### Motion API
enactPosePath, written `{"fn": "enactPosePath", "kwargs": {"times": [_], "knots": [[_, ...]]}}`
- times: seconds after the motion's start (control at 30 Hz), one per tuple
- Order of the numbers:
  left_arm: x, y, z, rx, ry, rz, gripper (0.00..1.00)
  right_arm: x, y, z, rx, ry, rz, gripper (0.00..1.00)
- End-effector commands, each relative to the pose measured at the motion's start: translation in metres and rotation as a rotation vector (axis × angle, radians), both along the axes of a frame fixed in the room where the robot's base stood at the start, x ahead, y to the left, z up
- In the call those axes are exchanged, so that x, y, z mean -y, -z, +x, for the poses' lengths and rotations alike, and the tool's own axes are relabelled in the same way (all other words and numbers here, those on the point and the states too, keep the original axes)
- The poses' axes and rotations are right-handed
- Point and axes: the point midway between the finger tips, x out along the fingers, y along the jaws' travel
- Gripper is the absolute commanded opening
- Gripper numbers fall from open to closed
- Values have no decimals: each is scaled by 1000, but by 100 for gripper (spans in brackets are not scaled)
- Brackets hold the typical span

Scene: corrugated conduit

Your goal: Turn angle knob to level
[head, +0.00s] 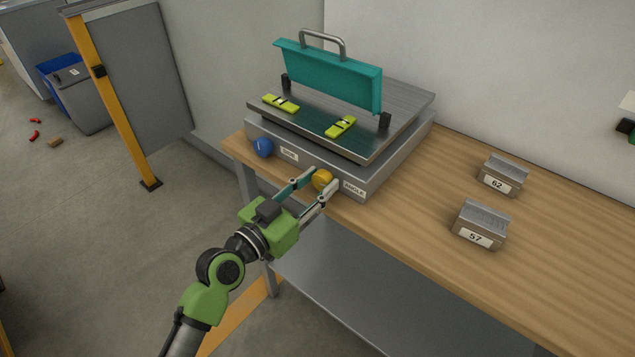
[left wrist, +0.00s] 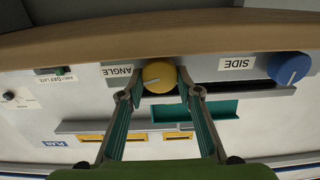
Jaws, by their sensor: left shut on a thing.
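The yellow angle knob (head: 322,180) is on the front face of the grey device (head: 395,150), beside the ANGLE label (head: 354,188). It also shows in the left wrist view (left wrist: 159,76), with a pale pointer line on its face. My left gripper (head: 317,186) is shut on the angle knob, one finger on each side of it. The fingertips also flank it in the left wrist view (left wrist: 157,88). Two yellow-green levels (head: 281,103) and (head: 341,127) lie on the tilted top plate; their bubbles are too small to read. My right gripper is not in view.
A blue knob (head: 263,148) sits left of the angle knob, by the SIDE label (head: 289,155). A teal plate (head: 330,75) with a handle stands on the device. Metal blocks marked 62 (head: 503,175) and 57 (head: 480,225) rest on the wooden bench (head: 420,205).

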Motion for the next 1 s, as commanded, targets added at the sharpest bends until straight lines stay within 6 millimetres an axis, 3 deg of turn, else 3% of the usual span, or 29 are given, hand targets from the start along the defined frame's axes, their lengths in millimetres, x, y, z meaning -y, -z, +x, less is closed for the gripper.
{"fn": "enactPosePath", "kwargs": {"times": [0.37, 1.0], "knots": [[0, -1, 1, -35, 0, -46, 10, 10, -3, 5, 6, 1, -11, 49], [-2, -1, 2, -290, 0, -399, 11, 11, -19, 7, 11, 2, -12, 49]]}}
